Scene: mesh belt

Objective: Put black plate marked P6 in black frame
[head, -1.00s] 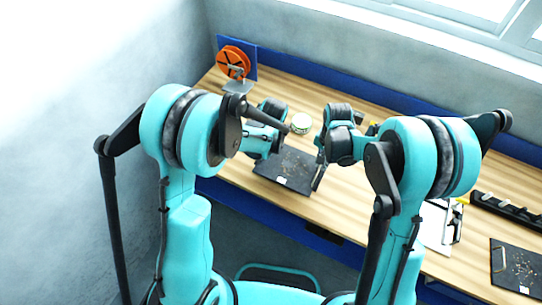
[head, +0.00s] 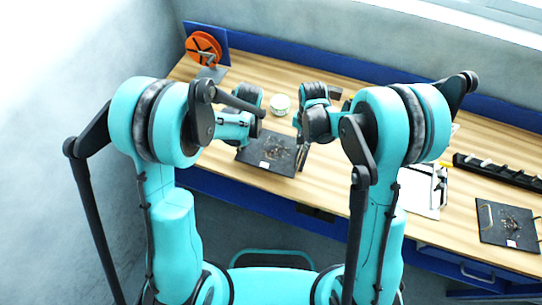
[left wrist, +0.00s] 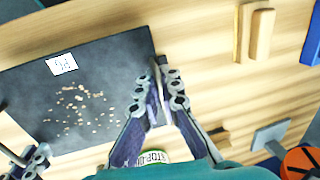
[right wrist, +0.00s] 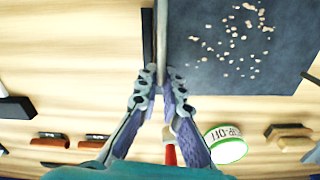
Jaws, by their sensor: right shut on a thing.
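The black plate marked P6 (head: 268,154) is at the left part of the wooden table, with pale crumbs on it. Its white P6 label (left wrist: 62,64) shows upside down in the left wrist view. My right gripper (right wrist: 161,78) is shut on the bar handle along one side of the plate. My left gripper (left wrist: 158,72) has its fingertips on either side of the opposite bar handle; whether they grip it is unclear. I cannot tell whether the plate touches the table. A long black slotted rack (head: 497,170), possibly the black frame, lies at the right.
Another black plate with crumbs and a handle (head: 508,224) lies at the front right. A green-and-white round tin (head: 280,104) stands behind the P6 plate. An orange reel (head: 203,48) stands at the back left.

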